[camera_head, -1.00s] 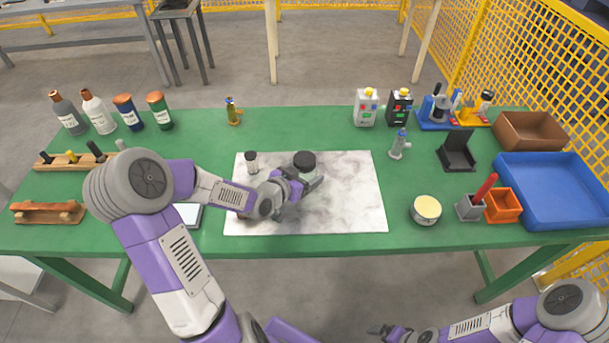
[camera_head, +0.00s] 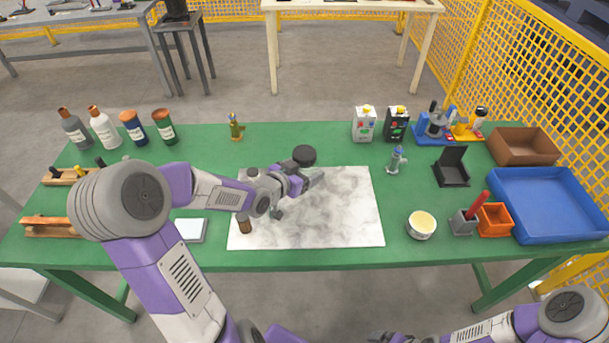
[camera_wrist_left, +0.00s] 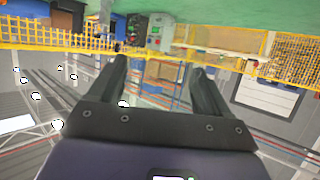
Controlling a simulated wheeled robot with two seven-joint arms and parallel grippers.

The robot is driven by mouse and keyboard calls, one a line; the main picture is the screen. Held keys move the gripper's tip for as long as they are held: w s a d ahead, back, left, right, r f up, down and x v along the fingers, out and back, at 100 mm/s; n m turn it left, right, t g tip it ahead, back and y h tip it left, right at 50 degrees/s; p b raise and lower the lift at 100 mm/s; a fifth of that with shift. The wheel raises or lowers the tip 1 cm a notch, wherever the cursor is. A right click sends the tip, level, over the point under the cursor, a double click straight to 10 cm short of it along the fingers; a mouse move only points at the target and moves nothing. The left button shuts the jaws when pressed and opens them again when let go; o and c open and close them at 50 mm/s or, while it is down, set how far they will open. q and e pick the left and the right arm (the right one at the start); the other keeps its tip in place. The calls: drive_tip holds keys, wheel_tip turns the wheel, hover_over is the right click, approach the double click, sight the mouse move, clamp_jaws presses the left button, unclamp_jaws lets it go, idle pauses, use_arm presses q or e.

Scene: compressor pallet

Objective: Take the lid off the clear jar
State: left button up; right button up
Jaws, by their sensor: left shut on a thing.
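My left gripper (camera_head: 312,180) is above the back of the white marble mat (camera_head: 350,225). It is shut on the clear jar, whose see-through body is hard to make out between the fingers. The jar's dark round lid (camera_head: 304,155) shows just above the fingers; I cannot tell if it sits tight. In the left wrist view the fingers (camera_wrist_left: 160,75) stand apart with a faint see-through shape between them. My right gripper (camera_head: 378,337) is at the bottom edge, too small and cut off to read.
A brown small object (camera_head: 243,222) stands on the mat's left part. A small jar (camera_head: 252,173) is partly behind my left arm. A cream-topped round tub (camera_head: 422,225) and an orange box (camera_head: 494,219) stand right. The mat's right half is clear.

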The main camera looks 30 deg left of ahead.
use_arm(q)
drive_tip(key=shift+r, duration=0.5)
drive_tip(key=o, duration=0.6)
drive_tip(key=shift+c, duration=0.2)
drive_tip(key=c, duration=0.9)
drive_tip(key=s+d+h, duration=0.1)
drive_tip(key=d, duration=0.3)
drive_tip(key=s+d+f+m, duration=0.1)
drive_tip(key=d, duration=0.3)
drive_tip(key=s+d+m+h, duration=0.1)
drive_tip(key=d, duration=0.3)
drive_tip(key=shift+d+f+h, duration=0.3)
drive_tip(key=shift+f, duration=0.05)
